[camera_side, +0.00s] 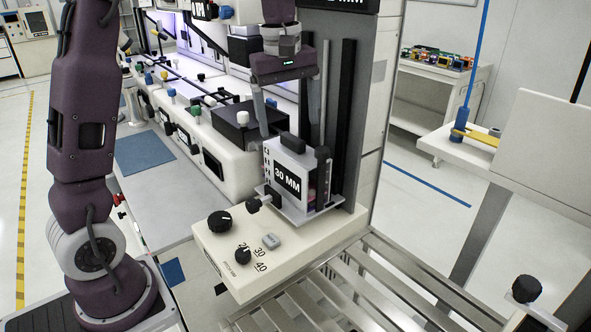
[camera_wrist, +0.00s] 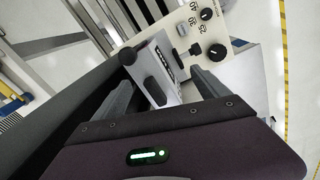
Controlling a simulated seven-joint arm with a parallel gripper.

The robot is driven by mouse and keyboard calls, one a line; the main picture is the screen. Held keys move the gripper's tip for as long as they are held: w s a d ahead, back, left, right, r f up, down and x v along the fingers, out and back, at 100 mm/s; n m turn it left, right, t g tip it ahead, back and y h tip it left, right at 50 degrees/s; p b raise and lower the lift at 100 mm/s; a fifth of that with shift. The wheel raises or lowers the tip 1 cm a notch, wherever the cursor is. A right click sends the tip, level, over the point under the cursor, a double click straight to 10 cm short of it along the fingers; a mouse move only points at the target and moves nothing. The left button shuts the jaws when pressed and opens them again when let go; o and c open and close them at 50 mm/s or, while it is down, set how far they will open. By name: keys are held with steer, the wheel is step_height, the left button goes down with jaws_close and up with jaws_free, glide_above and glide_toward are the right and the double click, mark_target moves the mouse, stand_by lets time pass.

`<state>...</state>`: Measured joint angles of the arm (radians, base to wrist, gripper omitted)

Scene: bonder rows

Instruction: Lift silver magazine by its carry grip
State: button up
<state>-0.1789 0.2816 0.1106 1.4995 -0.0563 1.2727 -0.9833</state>
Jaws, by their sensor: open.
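The silver magazine (camera_side: 314,193) stands upright on a small plate on the cream machine, with a black "30 MM" label on its front. Its black carry grip (camera_side: 293,143) sticks up from the top. A second black piece sits at its right edge. My gripper (camera_side: 288,122) is above the magazine, pointing down, with its fingers apart and nothing between them that it holds. In the wrist view the magazine (camera_wrist: 171,96) shows past my gripper (camera_wrist: 163,85), and the dark carry grip (camera_wrist: 155,91) appears between the two grey fingers. I cannot tell how far below the fingertips it is.
The cream machine base (camera_side: 225,250) has dials with numbers and a black knob (camera_side: 252,205) beside the magazine. A dark vertical column (camera_side: 343,110) stands close behind. A black box (camera_side: 238,122) is at the left. Slatted metal rails (camera_side: 330,300) run in front.

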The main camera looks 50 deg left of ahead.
mark_target(295, 150)
steer(key=w+a+f+n, duration=0.2)
steer(key=w+f, duration=0.1)
steer(key=w+a+f+n+g, duration=0.1)
steer(key=shift+w+a+f, duration=0.25)
steer(key=shift+w+f, duration=0.05)
steer(key=shift+f, duration=0.05)
steer(key=f, duration=0.6)
steer(key=shift+w+a+f, duration=0.2)
steer(key=shift+a+f, duration=0.1)
steer(key=shift+a, duration=0.1)
steer(key=shift+r, duration=0.1)
jaws_close()
